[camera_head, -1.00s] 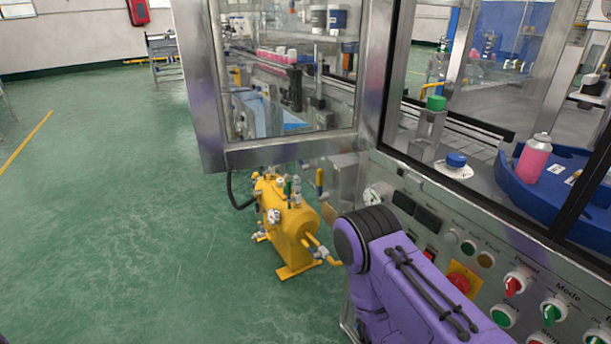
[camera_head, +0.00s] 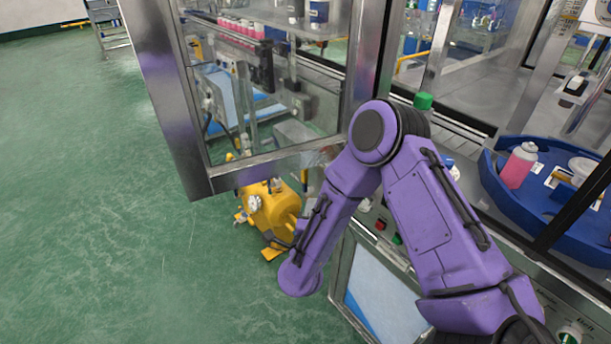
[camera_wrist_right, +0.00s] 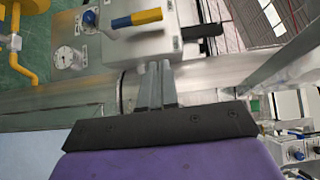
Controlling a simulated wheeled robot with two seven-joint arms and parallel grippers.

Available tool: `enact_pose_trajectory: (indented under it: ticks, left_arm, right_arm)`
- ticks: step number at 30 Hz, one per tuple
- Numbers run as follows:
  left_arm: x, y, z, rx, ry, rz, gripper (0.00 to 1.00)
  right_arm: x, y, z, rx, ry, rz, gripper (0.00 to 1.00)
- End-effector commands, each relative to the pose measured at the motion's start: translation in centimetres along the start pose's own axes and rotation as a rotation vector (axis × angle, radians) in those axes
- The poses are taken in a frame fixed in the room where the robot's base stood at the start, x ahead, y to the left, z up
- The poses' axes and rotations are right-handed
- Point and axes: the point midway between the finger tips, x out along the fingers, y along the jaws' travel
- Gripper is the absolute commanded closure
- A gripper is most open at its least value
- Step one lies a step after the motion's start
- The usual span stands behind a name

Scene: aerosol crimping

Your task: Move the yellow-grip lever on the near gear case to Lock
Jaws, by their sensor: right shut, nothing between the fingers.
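In the right wrist view, a pale grey case (camera_wrist_right: 155,45) fills the upper middle. On it is a lever with a yellow grip (camera_wrist_right: 147,16), and a blue section adjoins the yellow. Small labels sit on the case, too small to read, so I cannot tell the lever's setting. My right gripper (camera_wrist_right: 157,68) is shut and empty. Its fingertips appear just below the case's lower edge, apart from the lever; I cannot tell if they touch the case. In the head view, my purple right arm hides the gripper and this case. My left gripper is not in view.
A yellow tank (camera_head: 272,208) stands on the green floor beside the machine. An open glazed door (camera_head: 165,90) juts out above it. More grey boxes with blue handles (camera_wrist_right: 295,150) are at lower right. Floor at left is clear.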

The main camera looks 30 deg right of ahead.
Motion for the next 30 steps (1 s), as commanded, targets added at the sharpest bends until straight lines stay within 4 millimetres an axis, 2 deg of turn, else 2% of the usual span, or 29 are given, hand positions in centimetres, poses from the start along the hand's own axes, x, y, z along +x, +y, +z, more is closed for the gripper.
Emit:
enact_pose_trajectory:
  ticks: [11,12,19,30]
  left_arm:
    - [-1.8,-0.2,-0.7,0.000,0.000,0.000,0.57]
    - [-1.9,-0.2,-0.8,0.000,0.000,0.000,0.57]
    - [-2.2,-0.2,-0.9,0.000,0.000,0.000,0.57]
    - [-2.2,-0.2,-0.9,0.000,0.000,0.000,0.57]
  right_arm:
    - [8.2,-0.1,-0.2,-0.005,0.004,0.001,1.00]
    - [8.6,0.0,0.6,-0.006,0.000,0.001,1.00]
    - [10.4,0.1,2.5,-0.007,-0.001,0.002,1.00]
    - [10.6,0.2,2.8,-0.008,-0.002,0.003,1.00]
